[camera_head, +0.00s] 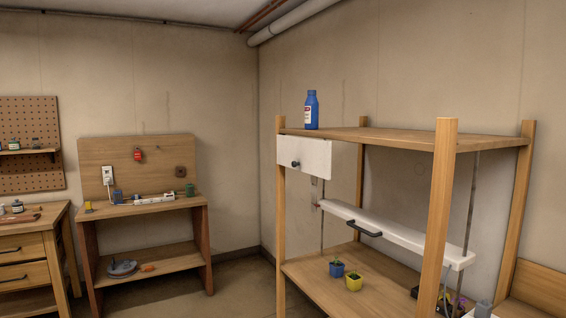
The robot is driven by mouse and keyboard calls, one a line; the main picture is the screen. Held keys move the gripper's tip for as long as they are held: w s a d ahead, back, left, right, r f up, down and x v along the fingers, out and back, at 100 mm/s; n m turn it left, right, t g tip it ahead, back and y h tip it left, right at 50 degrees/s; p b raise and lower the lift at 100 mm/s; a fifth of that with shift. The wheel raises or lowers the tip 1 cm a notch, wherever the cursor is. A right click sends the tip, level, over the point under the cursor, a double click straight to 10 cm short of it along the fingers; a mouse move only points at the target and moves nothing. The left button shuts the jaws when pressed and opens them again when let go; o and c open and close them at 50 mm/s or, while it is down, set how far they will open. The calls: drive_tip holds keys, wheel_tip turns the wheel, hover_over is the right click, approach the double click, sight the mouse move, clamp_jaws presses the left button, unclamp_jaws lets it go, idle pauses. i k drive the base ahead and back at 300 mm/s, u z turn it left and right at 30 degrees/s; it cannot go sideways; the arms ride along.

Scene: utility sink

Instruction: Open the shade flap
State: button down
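A wooden rack (443,210) stands at the right. A small white panel with a dark round knob (318,152) hangs upright at the left end of its top shelf; it looks like the shade flap and appears to hang down flat. Lower in the rack, a long white bar (428,245) with a dark handle (364,229) hangs on thin rods above the lower shelf. My gripper is not in view.
A blue bottle (312,110) stands on the rack's top shelf, just above the panel. A workbench (145,211) and drawers (25,260) stand left; floor shows between bench and rack.

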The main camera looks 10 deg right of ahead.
sight(312, 157)
drive_tip(key=i, duration=1.45)
